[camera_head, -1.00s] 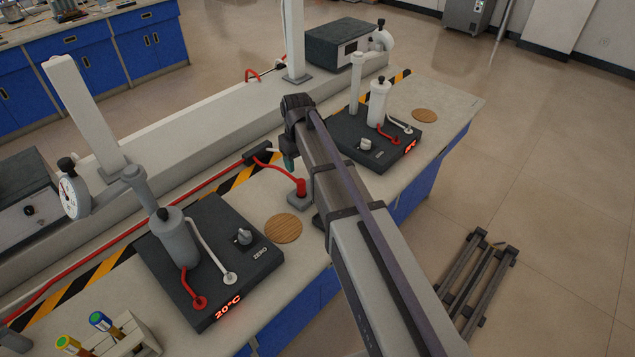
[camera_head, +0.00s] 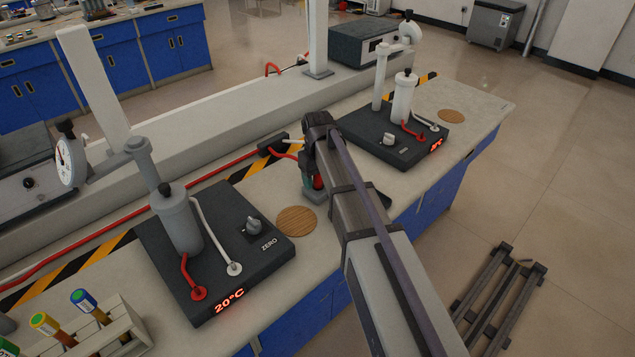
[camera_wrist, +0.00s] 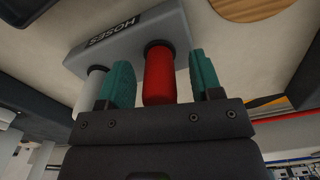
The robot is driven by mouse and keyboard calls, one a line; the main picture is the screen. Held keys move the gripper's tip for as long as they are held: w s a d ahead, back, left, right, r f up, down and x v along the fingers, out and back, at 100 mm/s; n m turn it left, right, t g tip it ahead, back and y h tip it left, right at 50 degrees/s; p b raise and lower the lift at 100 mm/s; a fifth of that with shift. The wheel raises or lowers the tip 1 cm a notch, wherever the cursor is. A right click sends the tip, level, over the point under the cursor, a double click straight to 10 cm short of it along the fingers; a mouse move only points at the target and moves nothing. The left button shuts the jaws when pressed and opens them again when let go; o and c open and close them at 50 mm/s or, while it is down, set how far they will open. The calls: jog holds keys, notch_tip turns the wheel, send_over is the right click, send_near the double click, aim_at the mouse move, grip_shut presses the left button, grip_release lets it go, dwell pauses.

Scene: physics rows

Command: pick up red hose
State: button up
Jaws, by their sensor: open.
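The red hose end (camera_wrist: 159,75) stands in a grey holder marked HOSES (camera_wrist: 118,40), beside a white hose end (camera_wrist: 88,97). My gripper (camera_wrist: 161,82) is open in the wrist view, with one teal finger on each side of the red end. A gap shows on the red end's right side; the left finger sits between the red and white ends. In the head view, my gripper (camera_head: 311,186) is low at the holder, and the red end (camera_head: 318,182) is partly hidden behind it. The red hose (camera_head: 215,174) runs left along the bench from a black block.
A dark ZERO device (camera_head: 262,262) with a grey cylinder stands left of my gripper, and a similar one (camera_head: 420,150) stands beyond it to the right. A round wooden disc (camera_head: 297,221) lies near the holder. A tube rack (camera_head: 125,325) is at the front left.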

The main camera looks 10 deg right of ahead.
jog(key=c, duration=1)
jog(key=shift+r, duration=0.15)
notch_tip(320, 180, up, 14)
jog(key=p, duration=1.4)
jog(key=shift+r, duration=0.15)
